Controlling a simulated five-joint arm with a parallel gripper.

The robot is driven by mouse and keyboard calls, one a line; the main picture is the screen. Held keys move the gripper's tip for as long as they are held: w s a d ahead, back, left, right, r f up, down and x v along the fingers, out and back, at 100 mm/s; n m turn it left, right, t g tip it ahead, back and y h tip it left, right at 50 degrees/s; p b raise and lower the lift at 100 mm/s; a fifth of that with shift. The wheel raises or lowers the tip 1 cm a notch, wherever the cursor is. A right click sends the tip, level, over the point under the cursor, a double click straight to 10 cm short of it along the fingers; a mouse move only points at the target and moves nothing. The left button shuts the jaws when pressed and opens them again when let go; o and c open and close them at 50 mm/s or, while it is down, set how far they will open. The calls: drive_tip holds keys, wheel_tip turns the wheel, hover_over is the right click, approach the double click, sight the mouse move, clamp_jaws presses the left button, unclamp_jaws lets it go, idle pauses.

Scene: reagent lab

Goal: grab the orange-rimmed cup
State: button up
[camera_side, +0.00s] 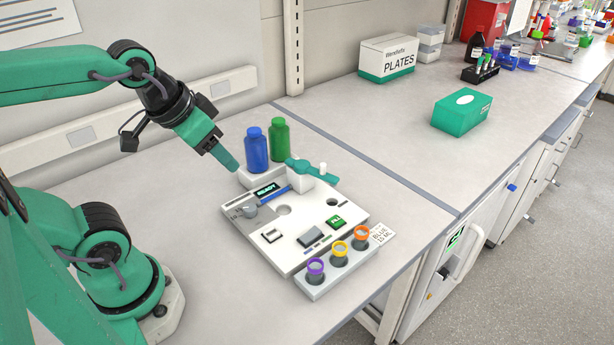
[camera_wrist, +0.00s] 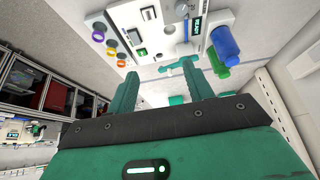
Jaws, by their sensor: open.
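The orange-rimmed cup (camera_side: 361,237) stands upright at the right end of a grey rack (camera_side: 316,281), beside the yellow-rimmed cup (camera_side: 340,250) and the purple-rimmed cup (camera_side: 316,267). The orange-rimmed cup also shows in the wrist view (camera_wrist: 121,57), left of my fingers. My gripper (camera_side: 230,163) is in the air, left of the blue bottle and well away from the cups. In the wrist view my gripper (camera_wrist: 161,74) has its two fingers apart with nothing held between them.
A white device (camera_side: 290,256) with a READY display and a teal-handled part (camera_side: 312,168) lies between my gripper and the rack. A blue bottle (camera_side: 256,149) and a green bottle (camera_side: 279,137) stand behind it. A small label card (camera_side: 382,235) is by the orange-rimmed cup.

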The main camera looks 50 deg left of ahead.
drive_tip(key=g, duration=0.6)
hover_over(362, 232)
wheel_tip(362, 232, down, 14)
drive_tip(key=shift+s+d+f, duration=0.1)
drive_tip(key=shift+s+f, duration=0.05)
drive_tip(key=shift+f, duration=1.15)
drive_tip(key=shift+s+d+f, duration=0.15)
drive_tip(key=shift+s+f, duration=0.05)
drive_tip(key=shift+f, duration=1.15)
drive_tip(key=shift+s+d+f, duration=0.1)
drive_tip(key=shift+s+f, duration=0.05)
drive_tip(key=shift+f, duration=1.15)
drive_tip(key=c, duration=1)
drive_tip(key=shift+r, duration=0.15)
drive_tip(key=shift+c, duration=0.2)
